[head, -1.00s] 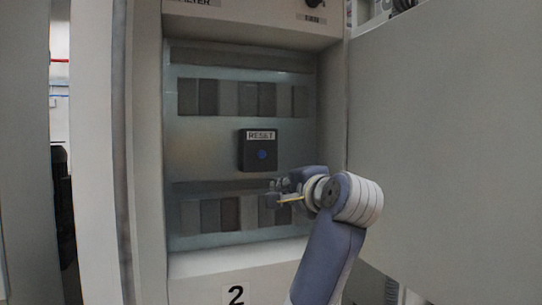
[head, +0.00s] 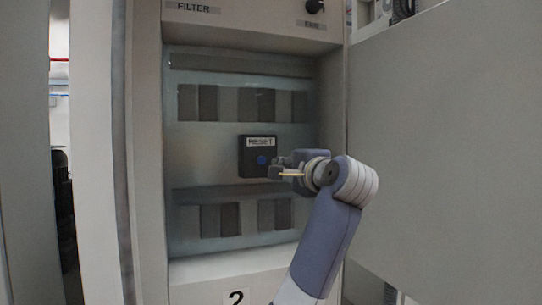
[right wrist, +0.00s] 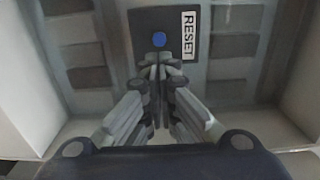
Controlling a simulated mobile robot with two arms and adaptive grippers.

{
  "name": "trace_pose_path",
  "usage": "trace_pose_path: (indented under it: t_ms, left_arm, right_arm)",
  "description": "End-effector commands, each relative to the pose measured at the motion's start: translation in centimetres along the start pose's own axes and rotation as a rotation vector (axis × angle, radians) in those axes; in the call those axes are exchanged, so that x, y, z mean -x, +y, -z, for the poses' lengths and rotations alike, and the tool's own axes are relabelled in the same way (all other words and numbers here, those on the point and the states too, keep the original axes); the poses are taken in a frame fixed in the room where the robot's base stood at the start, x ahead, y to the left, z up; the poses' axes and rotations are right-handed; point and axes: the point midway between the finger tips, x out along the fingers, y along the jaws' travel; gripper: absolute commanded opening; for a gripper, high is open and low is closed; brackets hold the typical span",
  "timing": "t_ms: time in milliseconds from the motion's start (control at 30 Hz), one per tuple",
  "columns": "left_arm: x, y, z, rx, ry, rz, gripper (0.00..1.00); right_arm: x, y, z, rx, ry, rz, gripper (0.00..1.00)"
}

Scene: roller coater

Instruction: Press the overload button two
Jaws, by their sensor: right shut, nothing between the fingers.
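A black box labelled RESET (head: 250,152) with a round blue button (head: 261,160) is mounted in the middle of the cabinet panel marked 2. My right gripper (head: 276,168) is shut and empty, just in front of the box's lower right part, close to the blue button. In the right wrist view the shut fingertips (right wrist: 157,66) point at the RESET box (right wrist: 146,22), a little below the blue button (right wrist: 159,39) in the picture. I cannot tell whether the fingertips touch the box. My left gripper is not in view.
Rows of grey modules lie above (head: 242,104) and below (head: 240,218) the box. A dark knob (head: 314,6) sits at the top right of the cabinet. A large grey door panel (head: 445,150) stands open close to the right of my arm.

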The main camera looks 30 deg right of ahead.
Motion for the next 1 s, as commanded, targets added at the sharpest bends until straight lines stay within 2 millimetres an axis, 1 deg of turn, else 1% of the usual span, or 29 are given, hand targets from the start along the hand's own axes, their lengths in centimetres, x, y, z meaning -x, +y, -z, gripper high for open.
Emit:
trace_pose_path:
  t_ms: [33, 200, 300, 400, 500, 633, 1000]
  left_arm:
    - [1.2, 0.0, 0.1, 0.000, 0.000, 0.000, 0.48]
    - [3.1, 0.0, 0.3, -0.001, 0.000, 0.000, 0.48]
    - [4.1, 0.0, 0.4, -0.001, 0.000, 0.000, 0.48]
    - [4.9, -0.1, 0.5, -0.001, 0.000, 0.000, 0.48]
    - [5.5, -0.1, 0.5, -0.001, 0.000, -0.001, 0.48]
    - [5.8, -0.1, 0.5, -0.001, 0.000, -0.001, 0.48]
    - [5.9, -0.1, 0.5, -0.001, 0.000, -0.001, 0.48]
  right_arm:
    - [-1.2, -0.4, 0.0, 0.001, -0.002, -0.007, 0.00]
    - [-4.6, -0.4, 0.0, 0.000, -0.001, -0.006, 0.00]
    - [-6.3, -0.4, 0.0, 0.000, -0.001, -0.005, 0.00]
    - [-7.5, -0.4, 0.0, 0.000, 0.000, -0.003, 0.00]
    - [-8.4, -0.3, 0.0, 0.001, 0.000, -0.002, 0.00]
    - [-9.2, -0.1, 0.0, 0.001, 0.000, -0.001, 0.00]
    - [-9.4, 0.0, 0.0, 0.000, 0.000, 0.000, 0.00]
